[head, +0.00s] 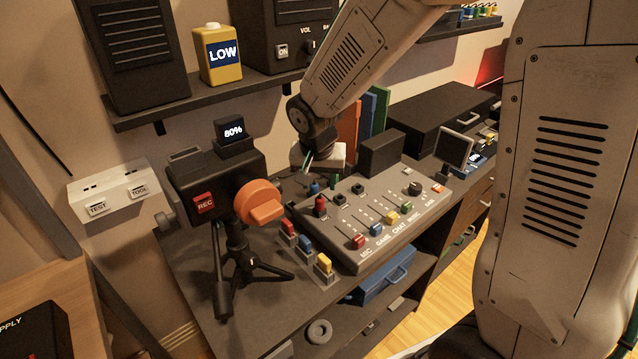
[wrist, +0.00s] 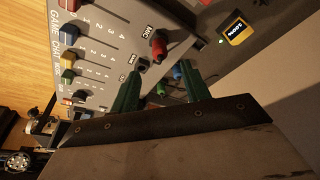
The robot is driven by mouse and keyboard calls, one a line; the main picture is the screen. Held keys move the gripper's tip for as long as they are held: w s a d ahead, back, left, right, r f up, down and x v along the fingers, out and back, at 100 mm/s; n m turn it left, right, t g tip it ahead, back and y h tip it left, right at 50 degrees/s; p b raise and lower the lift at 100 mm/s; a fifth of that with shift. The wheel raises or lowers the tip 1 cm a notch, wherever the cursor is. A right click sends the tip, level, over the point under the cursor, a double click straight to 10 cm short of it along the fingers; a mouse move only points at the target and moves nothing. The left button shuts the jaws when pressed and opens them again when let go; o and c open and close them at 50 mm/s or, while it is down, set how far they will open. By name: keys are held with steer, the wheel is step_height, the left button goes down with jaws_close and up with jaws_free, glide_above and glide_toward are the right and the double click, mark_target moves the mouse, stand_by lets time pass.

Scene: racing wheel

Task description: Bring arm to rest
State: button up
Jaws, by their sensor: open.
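My arm (head: 345,60) reaches down from the top of the head view over the back left of a grey mixer panel (head: 345,245). My gripper (head: 321,173) hangs there with its green fingers pointing down. In the wrist view my gripper (wrist: 160,90) shows two green fingers spread apart, with no object held between them. A red knob (wrist: 158,45), a blue knob (wrist: 177,71) and a green knob (wrist: 161,88) show around and between the fingers. Whether the fingers touch any of them cannot be told.
A camera on a tripod (head: 215,190) with an orange knob (head: 259,202) stands left of the panel. Coloured binders (head: 375,110) and a black box (head: 381,153) are behind it. A shelf (head: 190,105) holds a yellow LOW canister (head: 220,55) and speakers. A small screen (head: 454,149) stands right.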

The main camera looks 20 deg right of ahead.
stand_by(0.3)
steer(key=s+d+r+n, duration=0.1)
steer(key=s+r, duration=0.3)
steer(key=s, duration=0.5)
steer(key=s+d+r+n+g+y, duration=0.1)
steer(key=s+r+n, duration=0.1)
steer(key=s+r, duration=0.3)
steer(key=s+d+r+n, duration=0.2)
steer(key=s+r, duration=0.3)
steer(key=s, duration=0.9)
steer(key=shift+r, duration=0.25)
steer(key=shift+d, duration=0.1)
